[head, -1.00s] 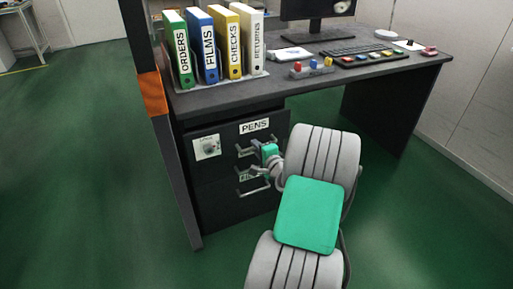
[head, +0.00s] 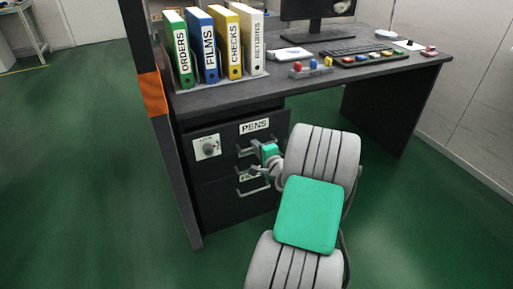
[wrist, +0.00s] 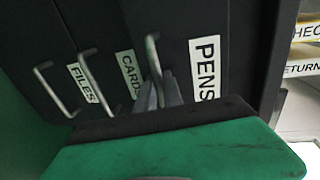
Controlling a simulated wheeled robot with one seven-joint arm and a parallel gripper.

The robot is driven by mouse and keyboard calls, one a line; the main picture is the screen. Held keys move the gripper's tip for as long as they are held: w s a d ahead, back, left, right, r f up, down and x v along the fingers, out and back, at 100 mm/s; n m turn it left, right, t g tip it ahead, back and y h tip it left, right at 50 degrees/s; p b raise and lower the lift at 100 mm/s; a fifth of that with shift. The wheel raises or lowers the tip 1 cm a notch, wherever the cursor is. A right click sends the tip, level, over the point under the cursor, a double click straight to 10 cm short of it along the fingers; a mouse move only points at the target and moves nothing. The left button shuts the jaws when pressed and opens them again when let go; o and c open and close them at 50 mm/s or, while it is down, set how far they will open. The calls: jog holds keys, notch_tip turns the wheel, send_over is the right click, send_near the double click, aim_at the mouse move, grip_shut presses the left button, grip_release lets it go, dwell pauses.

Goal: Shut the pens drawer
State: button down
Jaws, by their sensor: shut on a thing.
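The pens drawer (head: 225,138) is the top one in the dark cabinet under the desk, marked by a white PENS label (wrist: 205,68). Its front looks nearly level with the drawer fronts below; a small gap would be hard to tell. My gripper (wrist: 160,92) is at this drawer's grey bar handle (wrist: 153,50), the fingers shut around its near end in the wrist view. In the head view the handle (head: 243,152) is partly hidden by my gripper (head: 257,166).
The cards label (wrist: 130,74) and files label (wrist: 83,83) mark drawers below, each with a bar handle. A lock dial plate (head: 207,146) sits left of the handle. A dark post with an orange band (head: 152,93) stands close left. Binders (head: 208,50) stand on the desk above.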

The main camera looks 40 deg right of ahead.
jog(key=shift+w, duration=0.1)
jog(key=shift+w+d+r+p, duration=0.1)
jog(key=shift+w+d+p, duration=0.15)
jog(key=shift+w, duration=0.65)
jog(key=shift+w+d+p, duration=0.1)
jog(key=shift+w+d, duration=0.2)
jog(key=shift+w, duration=0.55)
jog(key=c, duration=1.5)
grip_release()
jog(key=shift+w, duration=0.1)
jog(key=p+v, duration=0.2)
jog(key=v, duration=0.5)
jog(key=shift+s+a, duration=0.2)
jog(key=shift+s, duration=0.2)
